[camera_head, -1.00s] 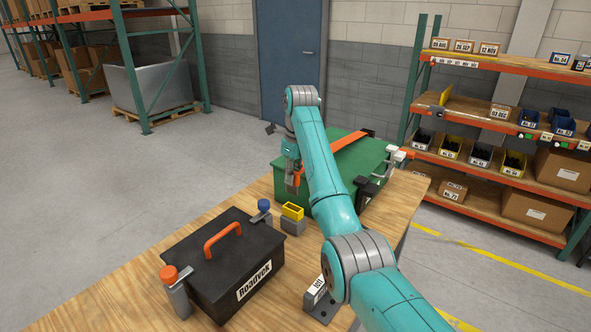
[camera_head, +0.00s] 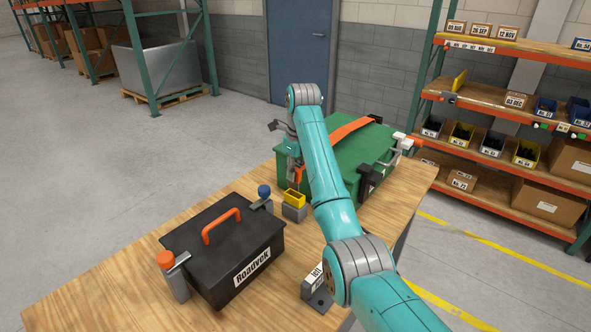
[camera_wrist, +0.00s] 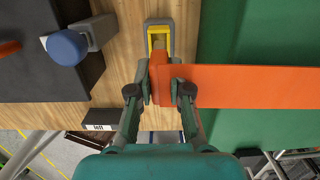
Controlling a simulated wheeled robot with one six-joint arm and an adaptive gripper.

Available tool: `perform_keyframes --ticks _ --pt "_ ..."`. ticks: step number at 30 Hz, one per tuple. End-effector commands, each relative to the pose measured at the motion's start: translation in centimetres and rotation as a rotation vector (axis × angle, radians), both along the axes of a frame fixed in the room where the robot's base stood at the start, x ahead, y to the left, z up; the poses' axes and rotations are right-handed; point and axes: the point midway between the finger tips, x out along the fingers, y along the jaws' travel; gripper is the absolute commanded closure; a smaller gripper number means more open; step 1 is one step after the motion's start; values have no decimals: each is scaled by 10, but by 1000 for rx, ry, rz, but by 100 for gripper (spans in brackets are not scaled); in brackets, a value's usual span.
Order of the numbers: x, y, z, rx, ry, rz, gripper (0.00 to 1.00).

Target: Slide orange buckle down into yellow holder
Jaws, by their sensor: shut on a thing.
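An orange buckle (camera_wrist: 160,78) sits on the end of a wide orange strap (camera_wrist: 250,85) in the wrist view. My gripper (camera_wrist: 160,84) is shut on the buckle, with one finger on each side. The yellow holder (camera_wrist: 158,32) is a small open-topped box on a grey block, just beyond the buckle in the wrist view. In the head view, the holder (camera_head: 295,198) stands close under my gripper (camera_head: 296,182). The buckle covers part of the holder in the wrist view, and I cannot tell whether they touch.
A green case (camera_head: 345,155) stands right of the holder, with the strap (camera_head: 350,128) over its top. A black toolbox (camera_head: 220,265) with an orange handle is left of it. A blue-capped grey post (camera_head: 264,193) stands near the holder. Bare wooden table (camera_head: 115,270) lies at left.

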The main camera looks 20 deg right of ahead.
Motion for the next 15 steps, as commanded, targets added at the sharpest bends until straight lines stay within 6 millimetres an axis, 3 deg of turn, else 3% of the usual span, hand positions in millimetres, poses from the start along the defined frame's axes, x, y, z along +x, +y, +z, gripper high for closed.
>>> perform_keyframes --ticks 15 --pt "-1 -1 -8 0 0 -1 100"
